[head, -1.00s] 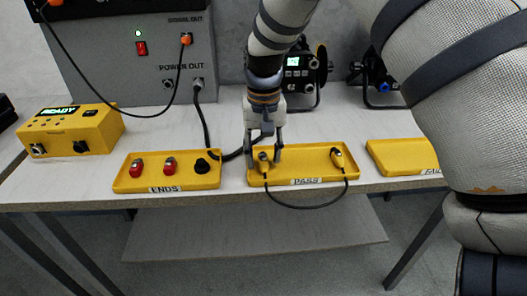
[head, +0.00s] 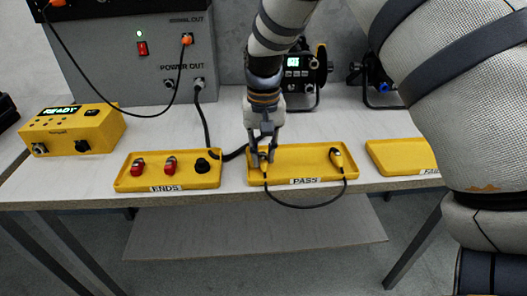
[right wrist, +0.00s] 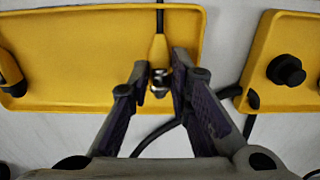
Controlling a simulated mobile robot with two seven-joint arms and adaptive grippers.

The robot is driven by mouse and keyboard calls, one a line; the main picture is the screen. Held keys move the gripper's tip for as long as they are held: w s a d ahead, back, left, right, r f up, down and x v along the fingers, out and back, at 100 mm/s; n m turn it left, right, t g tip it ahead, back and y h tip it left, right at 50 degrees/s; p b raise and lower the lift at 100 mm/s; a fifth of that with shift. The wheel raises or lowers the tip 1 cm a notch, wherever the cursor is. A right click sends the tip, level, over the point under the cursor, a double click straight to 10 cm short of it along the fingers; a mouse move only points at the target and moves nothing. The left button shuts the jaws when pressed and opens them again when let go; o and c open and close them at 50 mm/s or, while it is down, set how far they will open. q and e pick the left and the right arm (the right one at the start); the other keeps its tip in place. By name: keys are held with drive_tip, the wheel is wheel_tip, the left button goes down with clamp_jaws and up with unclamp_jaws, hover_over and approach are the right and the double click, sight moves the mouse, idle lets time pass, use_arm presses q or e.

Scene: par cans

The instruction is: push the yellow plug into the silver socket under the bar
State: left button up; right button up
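A yellow plug (head: 264,158) with a silver tip and a black cable lies in the left part of the yellow PASS tray (head: 305,181). My right gripper (head: 263,160) is lowered over it from above. I cannot make out a bar mark. My left gripper is not in view.
The cable's other yellow connector (head: 337,158) lies at the tray's right. The ENDS tray (head: 190,184), holding red and black pieces, stands between tester and PASS tray. Another yellow tray (head: 400,157) is at right. A grey power unit (head: 140,60) and lamps (head: 300,70) stand behind.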

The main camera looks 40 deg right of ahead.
sight(263, 159)
clamp_jaws()
drive_tip(key=shift+s+f, duration=0.1)
drive_tip(key=shift+f, duration=0.05)
drive_tip(key=shift+r+p, duration=0.45)
drive_tip(key=shift+r, duration=2.25)
